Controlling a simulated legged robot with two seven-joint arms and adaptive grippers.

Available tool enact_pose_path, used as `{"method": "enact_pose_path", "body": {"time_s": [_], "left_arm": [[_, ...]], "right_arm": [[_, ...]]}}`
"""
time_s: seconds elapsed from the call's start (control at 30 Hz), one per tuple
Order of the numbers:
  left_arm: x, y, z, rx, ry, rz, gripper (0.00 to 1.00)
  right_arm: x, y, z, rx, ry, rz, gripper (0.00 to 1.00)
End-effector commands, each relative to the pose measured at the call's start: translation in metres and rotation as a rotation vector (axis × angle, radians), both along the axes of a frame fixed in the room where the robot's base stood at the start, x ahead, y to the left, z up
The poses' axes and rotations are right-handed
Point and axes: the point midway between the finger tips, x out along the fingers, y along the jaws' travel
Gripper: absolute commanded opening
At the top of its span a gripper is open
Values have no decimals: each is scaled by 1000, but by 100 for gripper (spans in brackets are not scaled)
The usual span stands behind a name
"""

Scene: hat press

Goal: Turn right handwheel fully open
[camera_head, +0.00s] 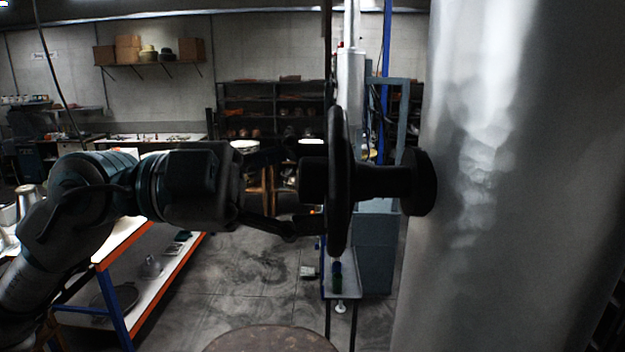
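A dark handwheel (338,180) shows nearly edge-on near the middle. Its thick dark shaft (385,182) runs right to a flange on a large grey metal cylinder (510,180). A short dark hub (313,181) sticks out from the wheel's left side. My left gripper (300,190) comes in from the left with its fingers apart. The lower finger reaches below the hub, near the wheel rim; the upper finger is dark and hard to make out above it. I cannot tell whether the fingers touch the wheel. My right gripper is not in view.
The big cylinder fills the right side. A workbench (125,245) with an orange edge stands at the left. A blue-grey machine frame (375,240) stands behind the wheel. A round brown surface (270,340) is at the bottom. Shelves line the back wall.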

Motion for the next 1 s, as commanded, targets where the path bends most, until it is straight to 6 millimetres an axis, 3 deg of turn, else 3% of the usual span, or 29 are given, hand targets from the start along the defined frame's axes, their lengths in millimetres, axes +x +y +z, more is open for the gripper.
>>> {"method": "enact_pose_path", "body": {"time_s": [0.3, 0.7, 0.83, 1.0], "left_arm": [[-1, 10, 3, -9, -3, 2, 53], [2, 93, -1, -7, 0, 3, 53], [2, 112, -2, -6, 1, 2, 53], [2, 120, -3, -3, 1, 0, 53]], "right_arm": [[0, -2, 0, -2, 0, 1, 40], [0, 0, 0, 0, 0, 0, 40], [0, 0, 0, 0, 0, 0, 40], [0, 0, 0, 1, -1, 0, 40]]}}
